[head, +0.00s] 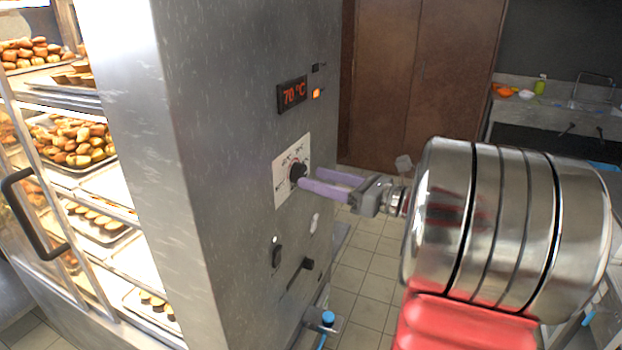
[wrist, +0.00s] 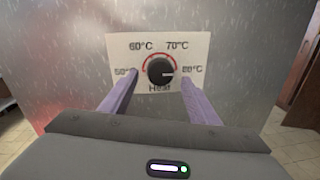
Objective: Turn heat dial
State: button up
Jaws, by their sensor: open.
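The heat dial (wrist: 160,71) is a round black knob on a white label plate (wrist: 120,45) marked 50 to 80 °C with a red arc. Its white pointer mark faces right, toward 80°C. In the head view the dial (head: 297,171) sits on the side panel of the steel cabinet. My gripper (head: 306,179) has two purple fingers that point at the panel. In the wrist view my gripper (wrist: 158,85) is open, with one finger on each side of the dial. A gap shows between each finger and the knob there. Whether the fingertips touch the plate is unclear.
A display (head: 292,94) above the dial reads 70 °C, with an orange lit switch (head: 317,93) beside it. Below are a black switch (head: 277,252), a lever (head: 302,270) and a blue-topped valve (head: 328,318). Trays of buns (head: 75,140) fill the cabinet at left. Tiled floor (head: 365,255) lies right.

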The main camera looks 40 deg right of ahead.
jog(key=shift+x, duration=1.1)
jog(key=shift+c, duration=0.4)
